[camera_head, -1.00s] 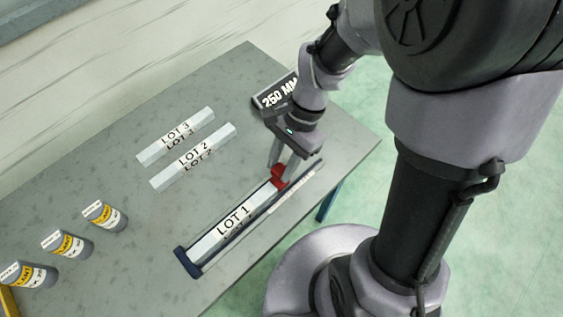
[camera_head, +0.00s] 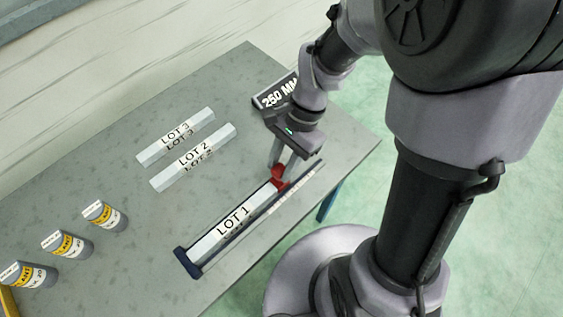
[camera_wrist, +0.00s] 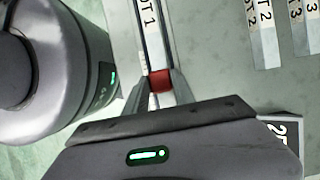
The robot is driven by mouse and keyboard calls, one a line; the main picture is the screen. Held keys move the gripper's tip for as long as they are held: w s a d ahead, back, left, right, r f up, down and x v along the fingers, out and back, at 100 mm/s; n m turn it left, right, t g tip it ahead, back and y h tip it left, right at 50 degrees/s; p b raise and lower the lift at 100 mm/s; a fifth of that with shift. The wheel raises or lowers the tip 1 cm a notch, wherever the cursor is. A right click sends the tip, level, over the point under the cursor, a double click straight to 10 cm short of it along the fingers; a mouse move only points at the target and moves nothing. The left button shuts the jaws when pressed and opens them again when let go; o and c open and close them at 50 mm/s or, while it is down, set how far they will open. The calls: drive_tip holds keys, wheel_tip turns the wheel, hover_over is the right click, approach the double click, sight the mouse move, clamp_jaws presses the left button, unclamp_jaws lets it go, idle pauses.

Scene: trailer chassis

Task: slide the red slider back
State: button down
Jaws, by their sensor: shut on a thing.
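The red slider (camera_head: 280,177) sits on a long narrow rail gauge (camera_head: 187,262) with a dark blue end stop. It touches or lies very close to the right end of the LOT 1 bar (camera_head: 232,222), which lies along the rail. My gripper (camera_head: 279,165) reaches down from above and is shut on the red slider. In the wrist view the slider (camera_wrist: 160,81) shows between my two fingertips (camera_wrist: 159,88), with the LOT 1 bar just beyond it. My fingers hide part of the slider and the rail behind it.
The LOT 2 bar (camera_head: 193,171) and LOT 3 bar (camera_head: 176,137) lie apart at the back. A 250 MM sign (camera_head: 277,94) stands close behind my gripper. Several labelled cans (camera_head: 106,217) stand at the left. The grey table (camera_head: 130,262) is clear around the rail.

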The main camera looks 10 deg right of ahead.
idle(0.4)
drive_tip(key=w+d+p, duration=0.1)
drive_tip(key=d, duration=0.1)
drive_tip(key=w+d+p, duration=0.1)
drive_tip(key=w+d, duration=0.1)
drive_tip(key=d, duration=0.1)
drive_tip(key=w+d+p, duration=0.1)
drive_tip(key=w+d, duration=0.1)
drive_tip(key=shift+w+d, duration=0.15)
drive_tip(key=shift+d, duration=0.2)
drive_tip(key=c, duration=1)
unclamp_jaws()
drive_tip(key=shift+d, duration=0.1)
drive_tip(key=shift+c, duration=0.2)
drive_tip(key=p+v, duration=0.7)
drive_tip(key=v, duration=1)
